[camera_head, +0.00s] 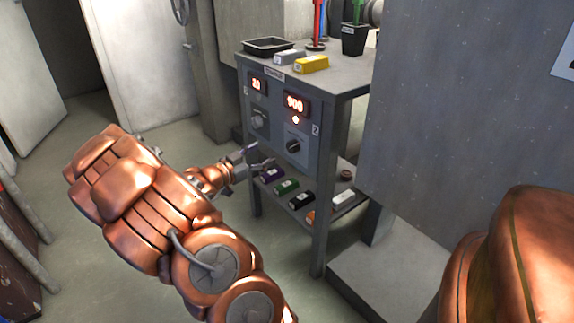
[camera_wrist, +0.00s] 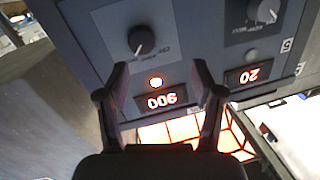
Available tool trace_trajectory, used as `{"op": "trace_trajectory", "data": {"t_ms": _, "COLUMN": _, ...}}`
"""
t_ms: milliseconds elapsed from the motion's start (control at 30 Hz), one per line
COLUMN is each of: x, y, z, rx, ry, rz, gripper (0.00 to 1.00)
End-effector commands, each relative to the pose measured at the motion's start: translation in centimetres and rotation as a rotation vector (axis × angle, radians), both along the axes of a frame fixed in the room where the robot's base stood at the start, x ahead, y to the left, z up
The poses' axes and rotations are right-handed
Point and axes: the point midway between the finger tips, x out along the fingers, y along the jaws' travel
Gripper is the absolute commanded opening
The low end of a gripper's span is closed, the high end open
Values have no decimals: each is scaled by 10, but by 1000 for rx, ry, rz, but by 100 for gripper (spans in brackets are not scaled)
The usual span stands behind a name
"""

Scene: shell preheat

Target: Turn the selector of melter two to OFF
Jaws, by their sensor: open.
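The melter panel stands on the front of a grey bench, with two displays and two selectors. The right side, marked 2, has the display reading 900 (camera_head: 295,105), a lit orange-red lamp (camera_head: 295,119) and a dark selector knob (camera_head: 293,146). In the wrist view, that knob (camera_wrist: 141,41) shows upside down, beyond the lit lamp (camera_wrist: 155,82). The left side has a display reading 20 (camera_head: 257,84) and its own knob (camera_head: 259,119). My gripper (camera_head: 255,158) is open and empty before the panel, apart from the knob. Its fingers also show in the wrist view (camera_wrist: 160,70).
The bench top (camera_head: 345,78) holds a black tray (camera_head: 268,46), a grey bar (camera_head: 289,57), a yellow bar (camera_head: 311,64) and a black pot (camera_head: 354,40). Several coloured bars lie on the lower shelf. A large grey block (camera_head: 465,100) stands at right.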

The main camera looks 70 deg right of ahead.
Motion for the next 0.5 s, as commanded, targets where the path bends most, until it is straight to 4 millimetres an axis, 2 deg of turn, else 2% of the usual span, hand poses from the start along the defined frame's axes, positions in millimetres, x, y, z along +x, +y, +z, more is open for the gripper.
{"op": "trace_trajectory", "data": {"t_ms": 33, "x": -9, "y": 0, "z": -9, "rx": -15, "ry": 12, "rz": -29, "gripper": 67}}
{"op": "trace_trajectory", "data": {"t_ms": 133, "x": -19, "y": 0, "z": -10, "rx": -35, "ry": 25, "rz": -67, "gripper": 67}}
{"op": "trace_trajectory", "data": {"t_ms": 267, "x": -25, "y": -3, "z": -9, "rx": -43, "ry": 30, "rz": -81, "gripper": 67}}
{"op": "trace_trajectory", "data": {"t_ms": 500, "x": -34, "y": -21, "z": -9, "rx": -46, "ry": 30, "rz": -81, "gripper": 67}}
